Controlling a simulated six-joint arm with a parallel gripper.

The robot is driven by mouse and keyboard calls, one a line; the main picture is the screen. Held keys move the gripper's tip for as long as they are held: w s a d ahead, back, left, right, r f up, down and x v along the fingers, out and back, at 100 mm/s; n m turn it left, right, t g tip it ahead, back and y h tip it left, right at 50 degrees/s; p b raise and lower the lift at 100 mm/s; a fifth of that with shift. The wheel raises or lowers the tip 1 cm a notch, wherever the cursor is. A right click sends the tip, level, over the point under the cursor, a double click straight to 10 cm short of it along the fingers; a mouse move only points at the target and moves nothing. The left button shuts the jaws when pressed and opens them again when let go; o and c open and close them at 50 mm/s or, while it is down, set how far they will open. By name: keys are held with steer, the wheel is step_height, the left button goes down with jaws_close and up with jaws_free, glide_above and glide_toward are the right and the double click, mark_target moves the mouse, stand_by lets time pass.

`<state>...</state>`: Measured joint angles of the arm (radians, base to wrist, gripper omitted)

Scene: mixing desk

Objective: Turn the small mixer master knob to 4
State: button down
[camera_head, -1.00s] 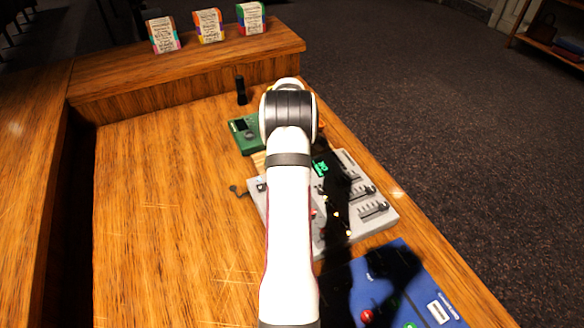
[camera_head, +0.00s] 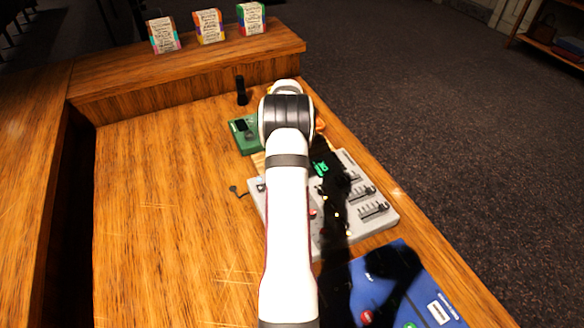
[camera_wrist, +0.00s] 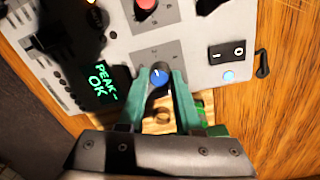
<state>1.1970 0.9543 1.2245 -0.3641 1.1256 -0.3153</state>
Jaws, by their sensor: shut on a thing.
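The small mixer is a light grey panel (camera_head: 382,218) on the wooden desk, partly hidden by my arm in the head view. In the wrist view, a blue knob (camera_wrist: 158,75) with a white pointer line sits near the panel's edge. My gripper (camera_wrist: 158,82) has its green fingers on both sides of this knob, shut on it. The pointer points roughly up in the wrist view, leaning slightly left. My arm hides the gripper in the head view.
A black rocker switch (camera_wrist: 227,52) and a red button (camera_wrist: 146,4) are on the mixer panel, with sliders (camera_head: 372,208) on its right. A green device (camera_head: 243,133) stands behind the mixer and a blue box (camera_head: 400,285) in front. The desk's left side is clear.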

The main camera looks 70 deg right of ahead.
steer(key=m, duration=1.2)
steer(key=shift+m+y, duration=0.3)
steer(key=shift+m, duration=0.1)
stand_by(0.4)
steer(key=c, duration=0.6)
jaws_free()
step_height(320, 180, up, 16)
steer(key=shift+w+d+f, duration=0.15)
steer(key=shift+w+d, duration=0.1)
steer(key=shift+d, duration=0.05)
